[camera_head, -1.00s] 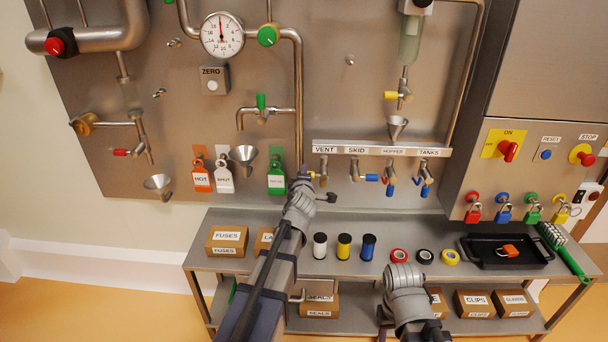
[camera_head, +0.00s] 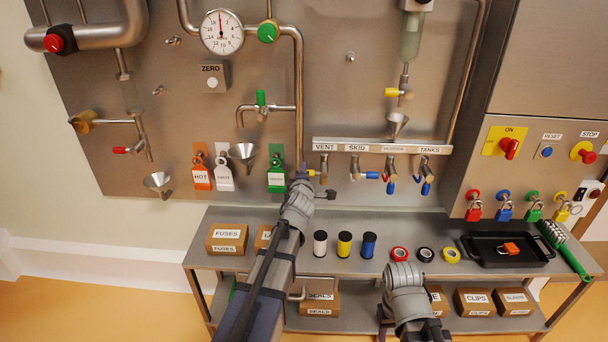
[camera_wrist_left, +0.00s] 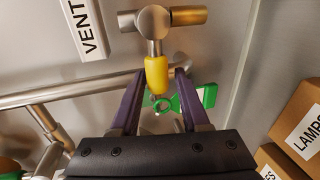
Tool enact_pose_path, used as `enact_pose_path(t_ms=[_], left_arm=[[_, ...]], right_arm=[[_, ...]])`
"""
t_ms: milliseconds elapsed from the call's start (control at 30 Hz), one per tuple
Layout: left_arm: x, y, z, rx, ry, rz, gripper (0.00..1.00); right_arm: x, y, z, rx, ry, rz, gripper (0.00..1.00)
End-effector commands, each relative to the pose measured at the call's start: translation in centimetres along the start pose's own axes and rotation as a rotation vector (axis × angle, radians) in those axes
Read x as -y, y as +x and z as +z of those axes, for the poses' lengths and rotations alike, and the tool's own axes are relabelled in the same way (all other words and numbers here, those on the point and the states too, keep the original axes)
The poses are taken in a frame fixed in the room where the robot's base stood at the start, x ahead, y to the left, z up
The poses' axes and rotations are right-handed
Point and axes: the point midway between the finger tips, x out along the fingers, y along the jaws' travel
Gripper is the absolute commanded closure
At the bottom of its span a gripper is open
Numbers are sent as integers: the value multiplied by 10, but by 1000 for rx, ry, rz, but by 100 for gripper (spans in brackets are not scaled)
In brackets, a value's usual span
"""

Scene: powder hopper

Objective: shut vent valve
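The vent valve (camera_head: 323,168) hangs under the VENT label on the wall panel in the head view. Its small yellow handle (camera_head: 311,173) shows beside my left gripper (camera_head: 305,174), which largely hides the area. In the left wrist view, the yellow handle (camera_wrist_left: 157,75) hangs down from the metal valve body (camera_wrist_left: 153,22). My left gripper (camera_wrist_left: 160,80) is open, with one purple finger on each side of the handle's end. Gaps seem to remain between the fingers and the handle. My right arm shows at the bottom, but its gripper is not in view.
A green tag (camera_head: 276,178) hangs left of my left gripper; it also shows behind the handle in the wrist view (camera_wrist_left: 190,98). Other valves under the rail (camera_head: 382,149) stand to the right. Below is a shelf (camera_head: 285,258) with spools, tape rolls and boxes.

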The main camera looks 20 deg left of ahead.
Motion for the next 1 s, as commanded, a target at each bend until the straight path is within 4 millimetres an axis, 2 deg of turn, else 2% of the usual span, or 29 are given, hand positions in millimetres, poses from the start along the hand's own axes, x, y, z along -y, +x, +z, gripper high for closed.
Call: enact_pose_path(t_ms=[33, 100, 467, 567, 900, 1000], left_arm=[[0, 0, 0, 0, 1, 0, 47], [0, 0, 0, 0, 1, 1, 41], [-1, -4, 0, 1, 2, 1, 41], [-1, -13, 0, 1, 2, 1, 41], [-1, -67, 0, 1, 3, 1, 41], [-1, -77, 0, 1, 2, 1, 41]], right_arm=[[0, 0, 0, 0, 0, 0, 50], [0, 0, 0, 0, 0, 0, 50], [0, -2, 0, 0, 0, 0, 50], [0, -4, 0, 0, 0, 0, 50], [-1, -16, 1, 0, 0, 0, 50], [-2, -18, 1, 0, 0, 0, 50]])
